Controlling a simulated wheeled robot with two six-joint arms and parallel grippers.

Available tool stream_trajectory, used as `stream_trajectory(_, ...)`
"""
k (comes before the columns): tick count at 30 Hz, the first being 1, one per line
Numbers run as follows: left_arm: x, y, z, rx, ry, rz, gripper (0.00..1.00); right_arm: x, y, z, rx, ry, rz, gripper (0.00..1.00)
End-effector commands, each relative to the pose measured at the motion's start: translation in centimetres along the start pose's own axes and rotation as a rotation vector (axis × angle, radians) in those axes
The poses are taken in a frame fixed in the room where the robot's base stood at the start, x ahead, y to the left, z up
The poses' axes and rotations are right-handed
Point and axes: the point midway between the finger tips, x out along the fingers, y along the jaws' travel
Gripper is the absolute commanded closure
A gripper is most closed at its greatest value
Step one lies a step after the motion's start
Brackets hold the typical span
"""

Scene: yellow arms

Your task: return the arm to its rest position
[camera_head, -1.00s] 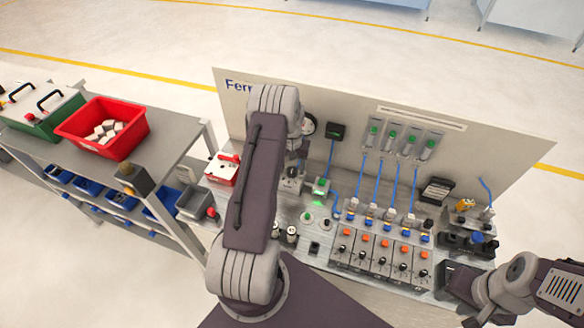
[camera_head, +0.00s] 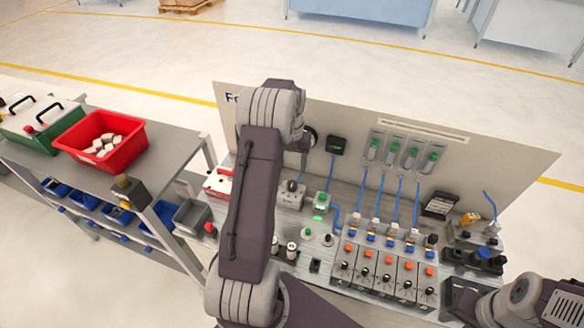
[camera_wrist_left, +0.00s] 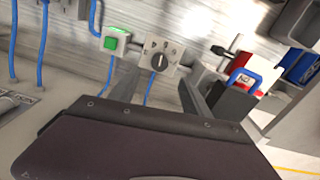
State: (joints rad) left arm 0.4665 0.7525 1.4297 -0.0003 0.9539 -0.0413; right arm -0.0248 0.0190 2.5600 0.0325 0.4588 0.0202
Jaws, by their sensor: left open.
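My left arm (camera_head: 255,190) rises from the bottom of the head view and bends over at its top elbow (camera_head: 270,110). Its forearm and gripper are mostly hidden behind it there. In the left wrist view the two fingers of my left gripper (camera_wrist_left: 157,72) are spread apart with nothing held between them. Beyond them is a grey box with a rotary knob (camera_wrist_left: 160,60), which also shows in the head view (camera_head: 291,194). I cannot tell the exact gap to it. My right arm (camera_head: 520,302) shows at the lower right; its gripper is out of view.
A panelled bench (camera_head: 390,270) with switches, blue cables and a back board (camera_head: 500,150) stands in front. A green-button box (camera_head: 323,200) and a red-and-white box (camera_head: 218,182) flank the knob box. A shelf with a red bin (camera_head: 100,140) stands left.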

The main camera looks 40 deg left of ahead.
Motion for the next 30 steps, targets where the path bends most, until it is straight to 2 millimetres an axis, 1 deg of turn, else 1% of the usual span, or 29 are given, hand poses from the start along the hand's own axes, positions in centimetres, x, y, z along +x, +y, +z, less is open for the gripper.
stream_trajectory(8,0.0,0.0,0.0,0.000,0.000,0.000,0.44,0.0,0.0,0.0,0.000,0.000,0.000,0.64)
stream_trajectory(10,0.1,0.3,0.0,0.007,0.000,0.000,0.44,0.1,0.0,0.0,0.000,0.000,0.000,0.64)
stream_trajectory(11,0.1,0.8,-0.1,0.017,0.004,0.000,0.44,0.2,0.0,0.0,0.000,0.000,0.000,0.64)
stream_trajectory(13,-1.1,2.4,-0.7,0.052,0.037,0.000,0.44,0.4,0.0,0.0,0.000,0.000,0.000,0.64)
stream_trajectory(14,-2.0,3.3,-0.9,0.073,0.057,0.000,0.44,0.6,0.0,0.1,0.000,0.000,0.000,0.64)
stream_trajectory(15,-3.1,4.9,-0.6,0.109,0.078,0.002,0.44,0.9,0.0,0.1,0.000,0.000,0.000,0.64)
stream_trajectory(17,-4.4,7.6,1.3,0.172,0.084,0.006,0.44,1.3,0.0,0.1,0.000,0.000,0.000,0.64)
stream_trajectory(18,-5.0,9.3,3.0,0.216,0.088,0.009,0.44,1.6,0.0,0.2,0.000,0.000,0.000,0.64)
stream_trajectory(19,-5.3,10.4,4.5,0.247,0.090,0.012,0.44,1.8,0.0,0.2,0.000,0.000,0.000,0.64)
stream_trajectory(20,-5.4,11.4,6.0,0.275,0.092,0.015,0.44,1.9,0.0,0.2,0.000,0.000,0.000,0.64)
stream_trajectory(21,-5.5,12.4,8.0,0.309,0.094,0.019,0.44,2.1,0.0,0.2,0.000,0.000,0.000,0.64)
stream_trajectory(22,-5.4,13.1,9.6,0.333,0.095,0.023,0.44,2.3,0.1,0.2,0.000,0.000,0.000,0.64)
stream_trajectory(23,-5.2,13.6,11.2,0.356,0.097,0.026,0.44,2.5,0.1,0.3,0.000,0.000,0.000,0.64)
stream_trajectory(24,-4.8,14.0,13.5,0.383,0.096,0.030,0.44,2.6,0.1,0.3,0.000,0.000,0.000,0.64)
stream_trajectory(26,-3.9,14.2,16.9,0.416,0.094,0.035,0.44,2.8,0.1,0.3,0.000,0.000,0.000,0.64)
stream_trajectory(27,-3.2,14.0,19.0,0.431,0.091,0.037,0.44,2.9,0.1,0.3,0.000,0.000,0.000,0.64)
stream_trajectory(30,-1.3,12.8,23.0,0.435,0.075,0.036,0.44,2.9,0.1,0.3,0.000,0.000,0.000,0.64)
